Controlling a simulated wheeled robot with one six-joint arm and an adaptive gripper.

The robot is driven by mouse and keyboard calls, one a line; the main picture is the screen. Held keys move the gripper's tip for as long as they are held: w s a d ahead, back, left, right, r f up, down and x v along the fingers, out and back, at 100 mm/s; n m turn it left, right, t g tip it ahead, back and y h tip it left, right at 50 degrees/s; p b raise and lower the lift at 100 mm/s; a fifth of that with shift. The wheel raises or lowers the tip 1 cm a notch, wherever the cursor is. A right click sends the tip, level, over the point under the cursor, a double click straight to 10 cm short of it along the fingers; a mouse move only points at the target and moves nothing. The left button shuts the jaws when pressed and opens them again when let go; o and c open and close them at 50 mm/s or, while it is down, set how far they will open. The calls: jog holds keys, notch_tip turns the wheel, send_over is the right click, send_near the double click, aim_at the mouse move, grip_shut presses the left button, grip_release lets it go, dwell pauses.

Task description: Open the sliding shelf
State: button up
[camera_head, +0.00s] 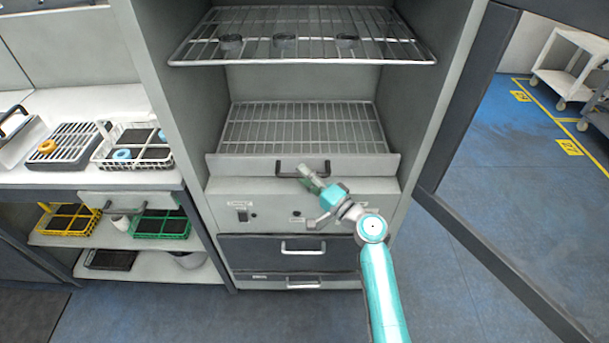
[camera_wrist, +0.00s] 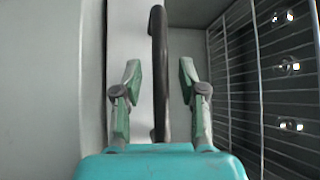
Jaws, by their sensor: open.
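The sliding shelf (camera_head: 225,164) is a wire rack with a pale front panel, low in the open grey cabinet. Its dark bar handle (camera_head: 288,169) sits on that front panel. My gripper (camera_head: 304,172) is at the right part of the handle in the head view. In the wrist view the handle (camera_wrist: 160,60) stands upright between the two green fingers of my gripper (camera_wrist: 160,80). The fingers are open, with a gap on each side of the handle.
An upper wire rack (camera_head: 300,52) holds several dark round items. Drawers with handles (camera_head: 303,250) lie below. The cabinet door (camera_head: 490,240) stands open at the right. A side counter with baskets (camera_head: 135,165) is at the left. Blue floor at the right is mostly free.

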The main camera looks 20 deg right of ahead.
jog(key=shift+w+a, duration=0.1)
jog(key=shift+w, duration=0.1)
grip_shut()
